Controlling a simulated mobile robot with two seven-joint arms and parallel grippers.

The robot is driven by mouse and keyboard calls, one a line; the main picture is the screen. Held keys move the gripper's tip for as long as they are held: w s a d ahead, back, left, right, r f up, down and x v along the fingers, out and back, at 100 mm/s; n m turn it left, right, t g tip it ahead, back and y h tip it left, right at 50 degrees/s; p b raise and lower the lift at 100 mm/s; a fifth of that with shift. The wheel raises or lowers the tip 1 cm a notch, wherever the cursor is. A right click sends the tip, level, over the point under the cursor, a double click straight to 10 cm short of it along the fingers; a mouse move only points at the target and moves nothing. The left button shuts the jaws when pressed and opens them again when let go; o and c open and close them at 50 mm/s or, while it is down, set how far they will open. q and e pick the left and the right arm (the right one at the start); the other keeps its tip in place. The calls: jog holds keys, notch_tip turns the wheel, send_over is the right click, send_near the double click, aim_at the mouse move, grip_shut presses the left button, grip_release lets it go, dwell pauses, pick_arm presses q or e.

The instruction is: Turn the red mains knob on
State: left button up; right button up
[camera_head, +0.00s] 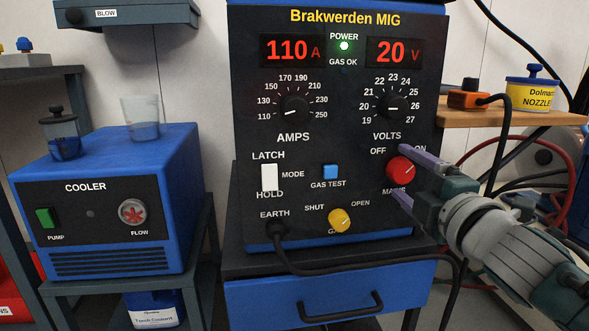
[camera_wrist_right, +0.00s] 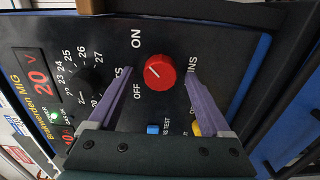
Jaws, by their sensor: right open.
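The red mains knob (camera_head: 400,170) is on the lower right of the black welder panel, below the OFF and ON labels. Its white line points up and right toward ON. In the right wrist view the knob (camera_wrist_right: 159,71) shows whole, its line aimed toward the ON side. My right gripper (camera_head: 399,172) comes in from the right, open, with one purple finger above the knob and one below. In the wrist view the fingers of this gripper (camera_wrist_right: 159,74) flank the knob with gaps on both sides. My left gripper is not in view.
The green power lamp (camera_head: 344,45) is lit, and the displays read 110 A and 20 V. The yellow gas knob (camera_head: 340,220) and blue gas test button (camera_head: 330,172) are left of my gripper. A blue cooler (camera_head: 110,200) stands left. Cables hang at right.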

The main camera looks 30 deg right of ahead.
jog(key=p+v, duration=0.2)
jog(key=v, duration=0.8)
jog(key=shift+d, duration=0.1)
